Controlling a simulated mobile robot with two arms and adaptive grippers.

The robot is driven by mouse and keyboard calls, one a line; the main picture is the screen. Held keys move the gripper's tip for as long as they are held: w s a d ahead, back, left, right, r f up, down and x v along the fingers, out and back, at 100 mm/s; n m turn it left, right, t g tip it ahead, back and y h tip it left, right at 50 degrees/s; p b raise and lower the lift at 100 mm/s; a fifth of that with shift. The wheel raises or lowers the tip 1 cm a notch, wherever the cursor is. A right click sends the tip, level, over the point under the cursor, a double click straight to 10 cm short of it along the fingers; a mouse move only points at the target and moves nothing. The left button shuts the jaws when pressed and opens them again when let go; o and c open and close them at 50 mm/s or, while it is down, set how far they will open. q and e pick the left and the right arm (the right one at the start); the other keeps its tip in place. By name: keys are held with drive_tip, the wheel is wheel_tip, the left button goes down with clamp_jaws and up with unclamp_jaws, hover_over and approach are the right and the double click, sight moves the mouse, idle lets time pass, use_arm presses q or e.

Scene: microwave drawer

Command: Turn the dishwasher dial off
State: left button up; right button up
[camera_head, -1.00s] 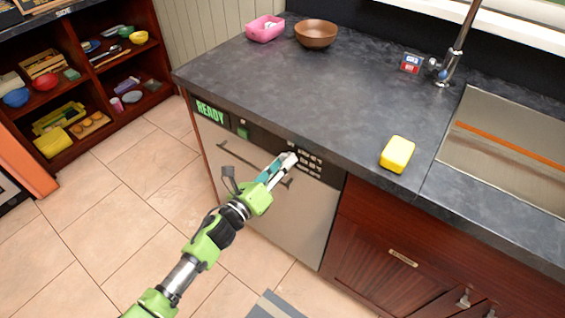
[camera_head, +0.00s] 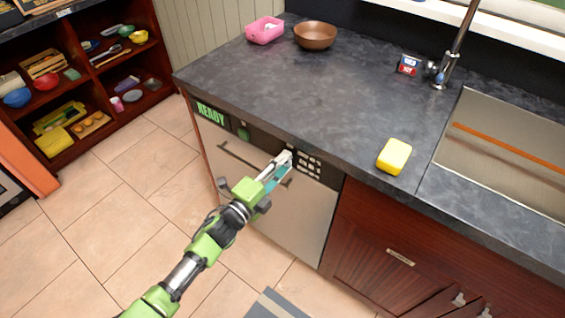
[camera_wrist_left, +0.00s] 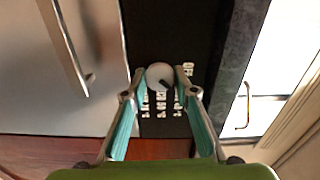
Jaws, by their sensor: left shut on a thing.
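The dishwasher (camera_head: 305,225) is a silver front under the counter with a black control panel on top. Its dial (camera_wrist_left: 160,76) is a round pale knob with a dark mark, seen between the fingertips in the left wrist view. My left gripper (camera_head: 284,160) is at the control panel, beside the white buttons (camera_head: 309,166). In the left wrist view the gripper (camera_wrist_left: 160,78) has its two teal-lined fingers on either side of the dial, shut on it. In the head view the fingers hide the dial. My right gripper is not seen.
A green READY display (camera_head: 211,113) is at the panel's left end. The dishwasher handle (camera_head: 245,162) runs below the panel. The counter (camera_head: 330,95) overhangs above, with a yellow sponge (camera_head: 394,156) near its edge.

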use_arm(q)
drive_tip(key=shift+n+p, duration=0.85)
drive_tip(key=shift+n, duration=3.35)
drive_tip(key=o, duration=1.1)
drive_tip(key=shift+s+a, duration=0.1)
drive_tip(key=v, duration=1.2)
